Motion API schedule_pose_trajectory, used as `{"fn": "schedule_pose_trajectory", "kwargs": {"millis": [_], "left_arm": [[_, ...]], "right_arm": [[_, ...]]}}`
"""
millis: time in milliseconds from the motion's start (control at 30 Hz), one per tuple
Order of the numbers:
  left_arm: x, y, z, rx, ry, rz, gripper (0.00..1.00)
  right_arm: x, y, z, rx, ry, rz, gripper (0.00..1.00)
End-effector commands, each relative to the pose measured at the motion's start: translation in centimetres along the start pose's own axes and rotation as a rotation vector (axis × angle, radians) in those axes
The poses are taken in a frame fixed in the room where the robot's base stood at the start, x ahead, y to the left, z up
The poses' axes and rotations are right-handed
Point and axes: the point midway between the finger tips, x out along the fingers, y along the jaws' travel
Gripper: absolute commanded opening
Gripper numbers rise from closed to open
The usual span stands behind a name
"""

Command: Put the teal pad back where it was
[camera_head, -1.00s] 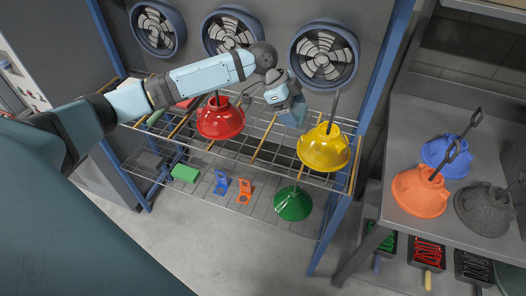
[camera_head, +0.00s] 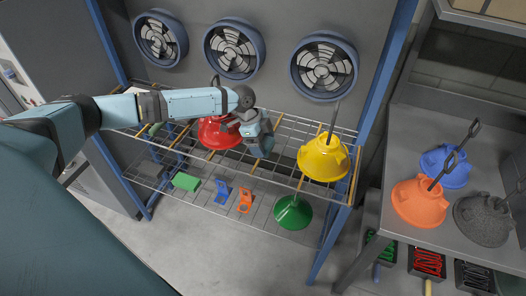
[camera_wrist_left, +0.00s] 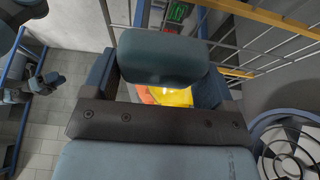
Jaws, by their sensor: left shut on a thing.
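My left gripper (camera_head: 258,138) is in front of the grey back panel, just right of the red hood (camera_head: 216,134) and above the upper wire shelf. In the left wrist view it is shut on the teal pad (camera_wrist_left: 162,58), a dark rounded block between its two fingers. In the head view the pad (camera_head: 263,145) is small and partly merged with the fingers. The gripper covers part of the red hood's right side. At the left of the wrist view, dark and blue-grey parts may be my right gripper (camera_wrist_left: 44,84); they are too small to tell its state.
A green block (camera_head: 186,181), a blue bracket (camera_head: 221,194) and an orange bracket (camera_head: 245,199) are on the lower wire shelf (camera_head: 205,205). Fans (camera_head: 324,66) line the panel.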

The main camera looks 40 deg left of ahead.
Motion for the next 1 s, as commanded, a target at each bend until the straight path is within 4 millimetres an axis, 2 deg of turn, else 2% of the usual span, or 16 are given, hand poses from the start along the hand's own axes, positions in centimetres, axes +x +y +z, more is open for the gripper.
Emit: {"fn": "schedule_pose_trajectory", "kwargs": {"millis": [233,433,767,800,833,867,1000], "left_arm": [[1.8,0.0,0.7,-0.001,0.000,0.001,0.60],[4.4,0.0,1.8,-0.001,0.000,0.000,0.60],[4.9,0.0,2.0,0.000,0.000,-0.001,0.60],[4.8,0.0,2.0,0.000,0.000,-0.001,0.88],[4.8,0.0,2.0,0.000,0.000,-0.001,0.95],[4.8,0.0,2.0,0.000,0.000,-0.001,1.00],[4.8,0.0,2.0,0.000,0.000,-0.001,1.00]], "right_arm": [[-0.1,0.1,-0.2,0.001,-0.001,0.003,0.43],[-0.3,0.1,-0.4,0.002,-0.002,0.004,0.43],[-0.2,0.1,-0.2,0.003,-0.002,0.004,0.43],[-0.3,0.1,-0.3,0.003,-0.002,0.004,0.43],[-0.3,0.1,-0.3,0.003,-0.002,0.004,0.43],[-0.3,0.1,-0.3,0.003,-0.002,0.004,0.43],[-0.3,0.1,-0.3,0.003,-0.002,0.004,0.43]]}}
